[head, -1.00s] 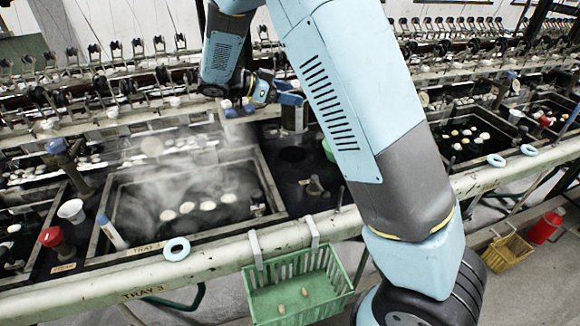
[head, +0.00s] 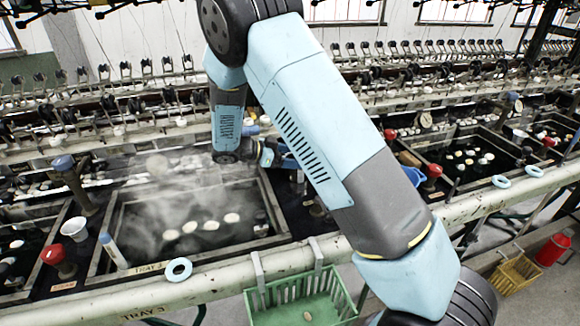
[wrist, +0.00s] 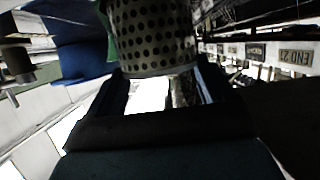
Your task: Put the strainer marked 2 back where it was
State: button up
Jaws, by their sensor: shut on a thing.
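My gripper (wrist: 165,88) is shut on a grey metal strainer (wrist: 152,38), a cylinder with round holes. In the wrist view the strainer fills the upper middle, between the fingers. No number shows on the side I see. In the head view my gripper (head: 288,158) is over the dark strip just right of the steaming TRAY 3 basin (head: 108,240). There the strainer is largely hidden by my arm and I cannot tell its height or whether it touches anything.
A green basket (head: 262,312) hangs from the front rail (head: 215,272). A blue ring (head: 178,269), a white cup (head: 75,229) and a red-topped post (head: 53,254) stand near the basin. A blue object (head: 413,176) is right of my arm. Reeling machinery lines the back.

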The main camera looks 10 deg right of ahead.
jog(key=shift+f, duration=1.9)
jog(key=o, duration=1.3)
jog(key=shift+o, duration=0.2)
